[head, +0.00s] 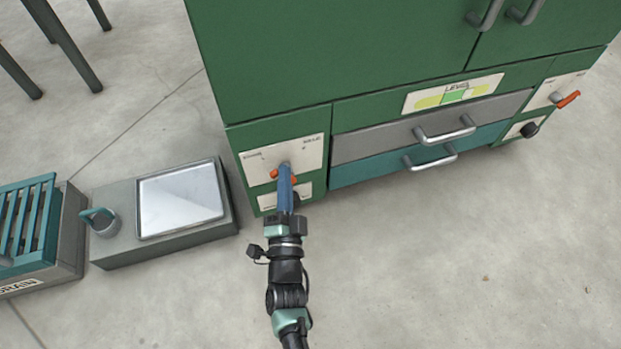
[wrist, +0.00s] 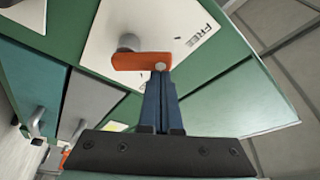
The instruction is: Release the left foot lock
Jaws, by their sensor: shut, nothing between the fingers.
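The left foot lock is an orange lever (head: 274,174) on a white plate (head: 258,160) at the green cabinet's lower left. In the wrist view the orange lever (wrist: 140,62) lies roughly level beside a grey round pivot (wrist: 127,42), below the word FREE on the plate (wrist: 150,25). My gripper (head: 285,170) has its blue fingers together in front of the plate. In the wrist view the fingertips (wrist: 160,74) are at the lever's right end, close to or touching it; I cannot tell which. The fingers hide part of the lever in the head view.
A second orange lever (head: 568,99) is on the cabinet's right side. Grey and teal drawers with handles (head: 445,132) lie between. A low grey box with a metal tray (head: 180,198) and a teal slatted crate (head: 28,225) stand left. The floor at right is clear.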

